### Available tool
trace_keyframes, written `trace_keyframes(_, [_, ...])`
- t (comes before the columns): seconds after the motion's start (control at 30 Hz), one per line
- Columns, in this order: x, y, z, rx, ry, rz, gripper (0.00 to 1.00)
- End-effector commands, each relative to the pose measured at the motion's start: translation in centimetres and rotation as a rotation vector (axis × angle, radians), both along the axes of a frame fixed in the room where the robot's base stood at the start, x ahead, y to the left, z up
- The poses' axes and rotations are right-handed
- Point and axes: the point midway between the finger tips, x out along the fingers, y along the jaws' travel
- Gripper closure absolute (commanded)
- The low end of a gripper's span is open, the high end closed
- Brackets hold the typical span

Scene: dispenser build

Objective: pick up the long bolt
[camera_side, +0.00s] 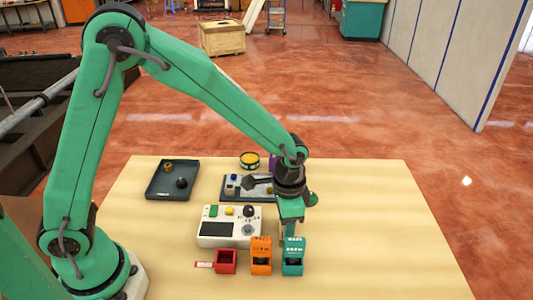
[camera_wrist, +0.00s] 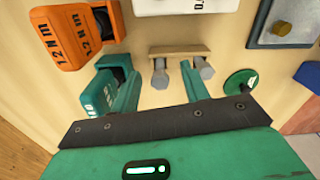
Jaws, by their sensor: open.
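In the wrist view a small wooden rack (camera_wrist: 180,51) holds two grey hex-headed bolts side by side, a left bolt (camera_wrist: 160,75) and a right bolt (camera_wrist: 205,69). I cannot tell from their visible ends which is longer. My gripper (camera_wrist: 158,84) is open, with nothing held. Its two teal fingers lie apart, with the left bolt in line with the gap between them. The right finger lies between the two bolts in the picture; whether it touches either is unclear. In the side view my gripper (camera_side: 290,225) is low behind the teal holder, and the bolts are hidden.
A teal holder (camera_side: 293,256), an orange holder (camera_side: 261,255) and a red bin (camera_side: 225,261) stand along the front. A white control box (camera_side: 215,240) is left of my gripper. A green disc (camera_wrist: 240,82) is right of the bolts. The table's right side is clear.

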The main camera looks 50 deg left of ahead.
Motion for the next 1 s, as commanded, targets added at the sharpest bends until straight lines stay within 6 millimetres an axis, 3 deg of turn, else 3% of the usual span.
trace_keyframes(0.2, [-0.02, 0.01, -1.49, 0.0, 0.0, 0.0, 0.55])
trace_keyframes(0.67, [0.0, 0.01, -1.49, 0.0, 0.0, 0.0, 0.55])
trace_keyframes(0.73, [0.01, 0.01, -1.49, 0.0, 0.0, 0.0, 0.62])
trace_keyframes(0.9, [0.01, 0.01, -1.48, 0.0, 0.0, 0.0, 0.96])
trace_keyframes(1.0, [0.01, 0.0, -1.47, -0.001, -0.001, 0.0, 1.0])
